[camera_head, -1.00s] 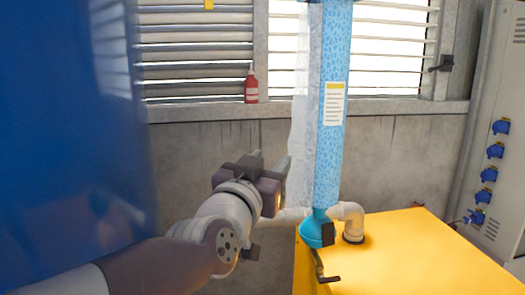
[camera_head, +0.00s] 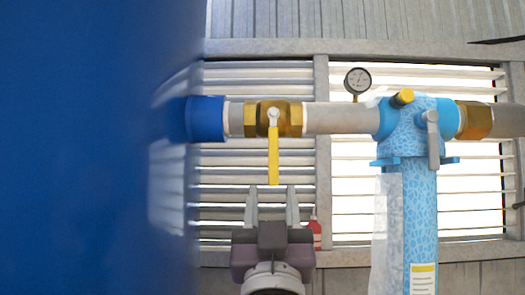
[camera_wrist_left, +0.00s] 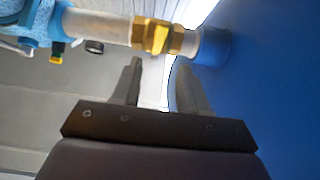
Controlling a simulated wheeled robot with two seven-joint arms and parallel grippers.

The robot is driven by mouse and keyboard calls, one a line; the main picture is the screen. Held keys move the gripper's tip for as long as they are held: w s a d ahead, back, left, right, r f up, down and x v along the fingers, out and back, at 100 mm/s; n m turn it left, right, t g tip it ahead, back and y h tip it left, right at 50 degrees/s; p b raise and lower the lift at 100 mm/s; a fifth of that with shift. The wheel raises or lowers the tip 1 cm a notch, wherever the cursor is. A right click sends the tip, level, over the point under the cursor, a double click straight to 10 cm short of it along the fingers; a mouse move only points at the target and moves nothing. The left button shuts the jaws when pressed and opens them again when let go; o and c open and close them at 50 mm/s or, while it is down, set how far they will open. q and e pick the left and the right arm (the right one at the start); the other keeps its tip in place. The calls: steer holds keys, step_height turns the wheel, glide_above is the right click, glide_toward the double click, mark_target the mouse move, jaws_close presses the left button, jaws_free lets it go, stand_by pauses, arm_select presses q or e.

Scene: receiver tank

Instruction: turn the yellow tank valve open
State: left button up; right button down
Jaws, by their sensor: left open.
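The yellow tank valve has a brass body (camera_head: 290,119) on a horizontal pipe, right of the blue tank. Its yellow handle (camera_head: 273,160) hangs straight down, across the pipe. My left gripper (camera_head: 271,207) is open and points up, just below the handle in the head view. In that view the handle's lower end lies between and above the two fingertips. The left wrist view shows the brass valve (camera_wrist_left: 157,37) beyond the open fingers (camera_wrist_left: 153,80); the handle cannot be made out there. I see nothing between the fingers. My right gripper is not in view.
The large blue tank (camera_head: 80,150) fills the left side. A light blue filter column (camera_head: 420,215) with a grey lever (camera_head: 432,140) stands at the right. A pressure gauge (camera_head: 357,80) sits above the pipe. A red bottle (camera_head: 315,232) stands on the sill behind.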

mark_target(274, 160)
arm_select(q)
steer(key=r+p, duration=0.1)
steer(key=w+r+p, duration=0.1)
steer(key=r, duration=0.1)
steer(key=w+r+p, duration=0.1)
steer(key=shift+w+d+r, duration=0.1)
steer(key=shift+r, duration=0.25)
steer(key=w+p, duration=0.1)
steer(key=w, duration=0.1)
steer(key=w+r+p, duration=0.1)
steer(key=w, duration=0.1)
steer(key=w+p, duration=0.1)
steer(key=w, duration=0.1)
steer(key=shift+w+r, duration=0.1)
steer(key=shift+r, duration=0.4)
steer(key=shift+s+r, duration=0.15)
steer(key=shift+s, duration=0.55)
steer(key=shift+w, duration=0.25)
jaws_close()
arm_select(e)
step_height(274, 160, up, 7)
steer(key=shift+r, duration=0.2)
